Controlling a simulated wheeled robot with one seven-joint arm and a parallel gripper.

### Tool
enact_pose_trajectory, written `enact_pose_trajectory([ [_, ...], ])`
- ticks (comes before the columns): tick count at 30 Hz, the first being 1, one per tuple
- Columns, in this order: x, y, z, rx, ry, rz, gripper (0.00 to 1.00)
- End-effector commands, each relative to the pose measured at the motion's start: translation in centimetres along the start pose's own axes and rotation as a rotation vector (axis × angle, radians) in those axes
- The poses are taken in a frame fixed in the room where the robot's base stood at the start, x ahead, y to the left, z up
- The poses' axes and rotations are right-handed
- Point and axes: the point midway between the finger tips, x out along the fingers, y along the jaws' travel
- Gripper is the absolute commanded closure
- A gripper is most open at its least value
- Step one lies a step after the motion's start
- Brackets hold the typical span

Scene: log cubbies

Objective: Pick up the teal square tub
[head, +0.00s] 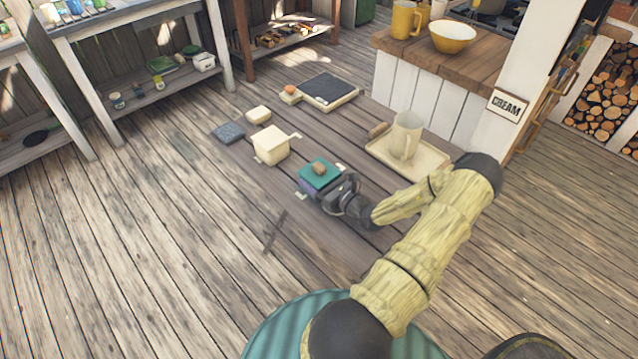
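The teal square tub (314,175) sits near the middle of the head view on dark planks. A small brown lump (319,168) rests on its top, and pale tabs show at its sides. My gripper (336,191) comes in from the right, low and close against the tub's near right side. The dark fingers overlap the tub's near edge in the picture. I cannot tell whether they touch it or how far apart they are.
A cream lidded box (270,145), a grey block (229,133) and a small cream block (258,115) lie left of and behind the tub. A tray (430,160) with a cream mug (406,136) stands to the right. A dark slate board (325,90) lies further back.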

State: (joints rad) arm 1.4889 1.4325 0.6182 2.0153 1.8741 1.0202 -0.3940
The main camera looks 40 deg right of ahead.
Motion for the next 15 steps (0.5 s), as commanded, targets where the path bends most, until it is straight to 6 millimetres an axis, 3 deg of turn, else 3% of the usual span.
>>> enact_pose_trajectory([
  [2, 0.02, 0.00, 0.08, -0.001, -0.002, 0.000, 0.66],
  [15, 0.02, -0.01, 0.45, -0.001, -0.002, 0.000, 0.67],
])
